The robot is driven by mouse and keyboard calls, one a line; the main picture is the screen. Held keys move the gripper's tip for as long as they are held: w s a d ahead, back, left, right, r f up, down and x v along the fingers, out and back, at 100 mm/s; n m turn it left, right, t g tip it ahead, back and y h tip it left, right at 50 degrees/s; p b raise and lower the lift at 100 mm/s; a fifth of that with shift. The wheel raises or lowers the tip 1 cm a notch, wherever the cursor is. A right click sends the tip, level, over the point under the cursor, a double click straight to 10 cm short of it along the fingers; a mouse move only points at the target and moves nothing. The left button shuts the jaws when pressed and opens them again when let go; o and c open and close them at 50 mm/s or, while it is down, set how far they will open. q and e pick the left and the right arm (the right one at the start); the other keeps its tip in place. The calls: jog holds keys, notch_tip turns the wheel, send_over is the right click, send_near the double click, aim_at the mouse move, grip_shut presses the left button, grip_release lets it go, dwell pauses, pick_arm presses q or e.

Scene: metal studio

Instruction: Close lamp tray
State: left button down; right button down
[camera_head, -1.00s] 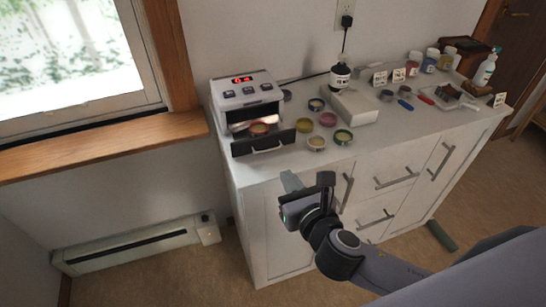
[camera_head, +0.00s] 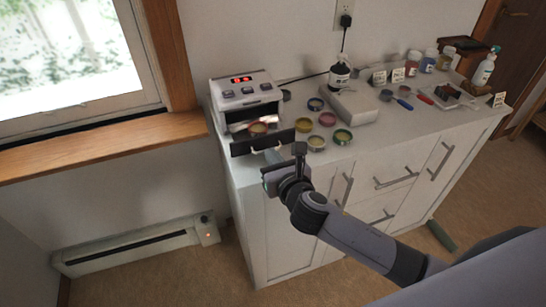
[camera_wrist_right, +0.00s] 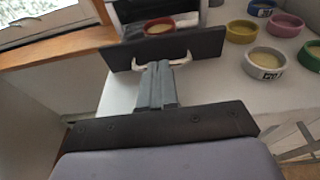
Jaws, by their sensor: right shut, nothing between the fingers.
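The lamp (camera_head: 245,98) is a grey box with a red display on the left end of the white cabinet. Its tray, with a dark front panel (camera_head: 243,146), is pulled out toward me. A small round jar (camera_head: 258,128) sits on the tray; in the right wrist view it has a red rim (camera_wrist_right: 160,26). My right gripper (camera_head: 276,158) is just in front of the tray's front. In the right wrist view its shut, empty fingers (camera_wrist_right: 157,75) point at the pale handle (camera_wrist_right: 148,66) and reach close to it; I cannot tell whether they touch. My left gripper is not in view.
Several coloured jars (camera_head: 317,142) stand right of the tray, near my right gripper. A white block (camera_head: 349,107) and a dark bottle (camera_head: 340,76) are behind them. The window sill (camera_head: 110,138) is to the left.

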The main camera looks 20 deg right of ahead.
aim_at(264, 137)
jog(key=shift+w, duration=0.1)
jog(key=x, duration=0.2)
jog(key=r+x, duration=0.1)
jog(key=x, duration=0.2)
jog(key=r+x, duration=0.1)
jog(key=x, duration=0.2)
jog(key=shift+w+f, duration=0.15)
jog(key=shift+w, duration=0.2)
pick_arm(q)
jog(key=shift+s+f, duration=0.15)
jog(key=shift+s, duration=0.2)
pick_arm(e)
jog(key=shift+d+r, duration=0.1)
jog(key=shift+r, duration=0.2)
